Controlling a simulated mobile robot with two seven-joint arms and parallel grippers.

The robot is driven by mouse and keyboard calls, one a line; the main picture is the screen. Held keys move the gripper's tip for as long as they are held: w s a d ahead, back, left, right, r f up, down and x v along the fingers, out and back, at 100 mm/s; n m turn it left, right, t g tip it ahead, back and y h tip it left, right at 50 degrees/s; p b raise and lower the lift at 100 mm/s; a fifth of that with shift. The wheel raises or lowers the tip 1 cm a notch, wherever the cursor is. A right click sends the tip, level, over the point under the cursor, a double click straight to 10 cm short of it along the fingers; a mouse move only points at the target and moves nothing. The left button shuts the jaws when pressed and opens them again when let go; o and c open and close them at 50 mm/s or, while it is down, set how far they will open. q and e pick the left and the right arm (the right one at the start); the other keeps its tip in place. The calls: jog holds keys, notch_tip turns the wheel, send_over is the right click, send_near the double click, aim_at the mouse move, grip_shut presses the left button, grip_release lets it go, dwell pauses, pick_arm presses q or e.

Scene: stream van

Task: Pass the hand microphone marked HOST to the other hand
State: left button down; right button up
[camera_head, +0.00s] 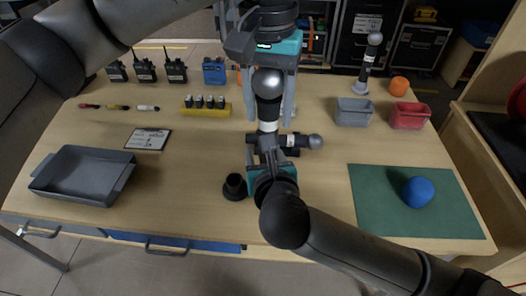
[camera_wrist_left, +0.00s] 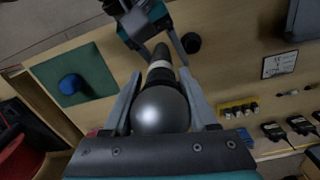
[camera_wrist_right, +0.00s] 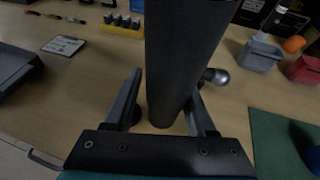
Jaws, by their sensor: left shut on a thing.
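A hand microphone (camera_head: 268,127) with a grey ball head, white band and dark handle hangs head-up between my grippers. I cannot read its marking. My left gripper (camera_head: 268,116) is shut on it from above, just below the ball head, which fills the middle of the left wrist view (camera_wrist_left: 160,110). My right gripper (camera_head: 265,152) comes from below. Its fingers are open on either side of the lower handle, which also shows in the right wrist view (camera_wrist_right: 182,60). A second microphone (camera_head: 315,142) lies on the table behind. A third (camera_head: 370,52) stands upright at the back right.
A dark round holder (camera_head: 235,187) stands beside my right gripper. A grey tray (camera_head: 100,157) is at the left, a green mat (camera_head: 370,200) with a blue ball (camera_head: 418,192) at the right. Grey (camera_head: 354,118) and red (camera_head: 410,122) bins, a yellow battery rack (camera_head: 206,110) and radios (camera_head: 145,72) stand further back.

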jog(key=shift+a, duration=0.1)
grip_shut()
pick_arm(q)
jog(key=shift+d, duration=0.1)
jog(key=shift+c, duration=0.5)
grip_release()
pick_arm(e)
jog(key=shift+r, duration=0.1)
